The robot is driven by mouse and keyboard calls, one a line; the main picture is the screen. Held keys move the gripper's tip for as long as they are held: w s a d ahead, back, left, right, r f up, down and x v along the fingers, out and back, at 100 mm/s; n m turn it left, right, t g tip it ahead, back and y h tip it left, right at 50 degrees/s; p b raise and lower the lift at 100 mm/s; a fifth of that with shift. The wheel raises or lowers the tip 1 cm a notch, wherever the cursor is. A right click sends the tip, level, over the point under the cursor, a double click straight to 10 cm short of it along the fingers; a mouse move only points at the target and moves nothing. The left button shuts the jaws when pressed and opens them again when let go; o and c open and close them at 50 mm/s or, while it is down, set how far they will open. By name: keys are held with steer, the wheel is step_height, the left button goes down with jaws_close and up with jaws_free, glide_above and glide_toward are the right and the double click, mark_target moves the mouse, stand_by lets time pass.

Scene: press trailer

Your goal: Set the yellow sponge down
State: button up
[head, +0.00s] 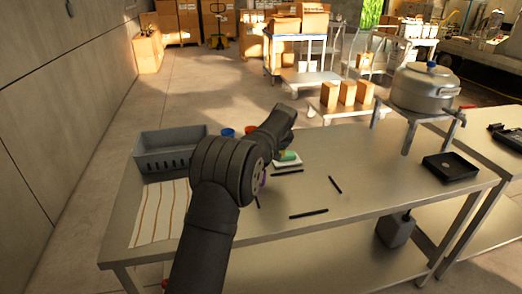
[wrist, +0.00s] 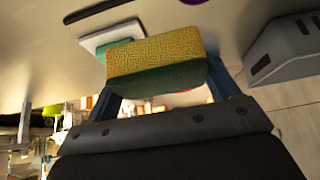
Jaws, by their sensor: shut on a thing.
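The yellow sponge (wrist: 155,54), with a dark green layer on one side, is held between the two blue fingers of my gripper (wrist: 160,95) in the wrist view. My arm hides most of the gripper there.
A grey crate (head: 170,151) stands at the table's back left, near a striped sheet (head: 158,215). Blue and red cups (head: 228,133) sit behind my arm. Black strips (head: 308,214) lie on the otherwise clear middle. A black tray (head: 450,167) and a pot (head: 425,86) on a stand are at right.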

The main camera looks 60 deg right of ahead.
steer(key=shift+s+a+r, duration=0.1)
steer(key=shift+s+r, duration=0.35)
steer(key=shift+s, duration=0.3)
steer(key=shift+r, duration=0.15)
